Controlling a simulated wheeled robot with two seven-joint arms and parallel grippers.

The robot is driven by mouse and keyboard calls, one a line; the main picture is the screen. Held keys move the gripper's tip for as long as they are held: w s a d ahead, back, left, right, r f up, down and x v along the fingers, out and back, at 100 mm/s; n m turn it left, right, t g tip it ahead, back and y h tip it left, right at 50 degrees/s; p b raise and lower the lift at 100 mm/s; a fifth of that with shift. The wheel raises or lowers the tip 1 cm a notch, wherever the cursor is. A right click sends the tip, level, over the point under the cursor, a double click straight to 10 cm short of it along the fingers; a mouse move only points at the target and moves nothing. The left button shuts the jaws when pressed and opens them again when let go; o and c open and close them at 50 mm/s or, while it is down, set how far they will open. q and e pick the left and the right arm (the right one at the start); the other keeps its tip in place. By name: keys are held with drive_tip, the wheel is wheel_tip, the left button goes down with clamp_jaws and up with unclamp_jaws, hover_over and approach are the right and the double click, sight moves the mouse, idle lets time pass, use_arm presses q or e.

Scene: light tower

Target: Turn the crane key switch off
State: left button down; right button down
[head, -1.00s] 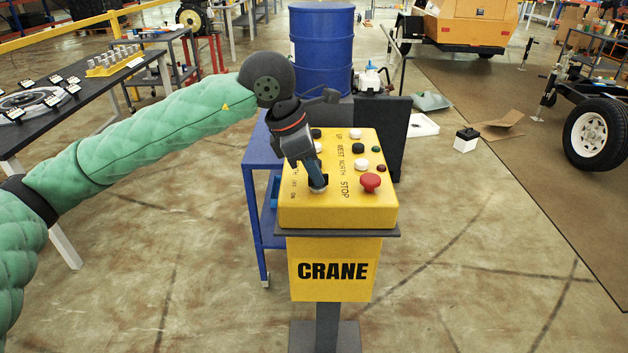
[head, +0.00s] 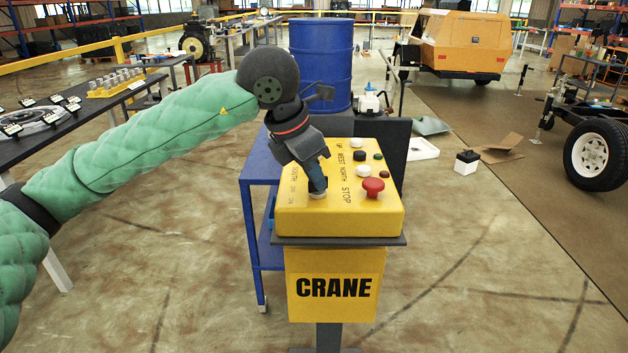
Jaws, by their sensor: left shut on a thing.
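The yellow crane control box (head: 340,222) stands on a post with a yellow CRANE sign (head: 335,286). Its top carries white, black, green and red buttons and a large red stop button (head: 373,187). My left gripper (head: 318,190) points down at the left front part of the top, left of the stop button. It is shut on the key switch, which the fingers almost wholly hide, so I cannot tell which way the key points. My right gripper is not in view.
A blue cart (head: 257,230) and a blue barrel (head: 321,65) stand behind the box. A dark table (head: 80,118) is at the left. An orange trailer (head: 466,42) and a wheel (head: 600,160) are at the right. The floor in front is clear.

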use_arm(q)
drive_tip(key=shift+r, duration=0.15)
idle(0.3)
drive_tip(key=c, duration=1.6)
unclamp_jaws()
drive_tip(key=shift+o, duration=0.2)
drive_tip(key=v, duration=0.7)
drive_tip(key=shift+r, duration=0.3)
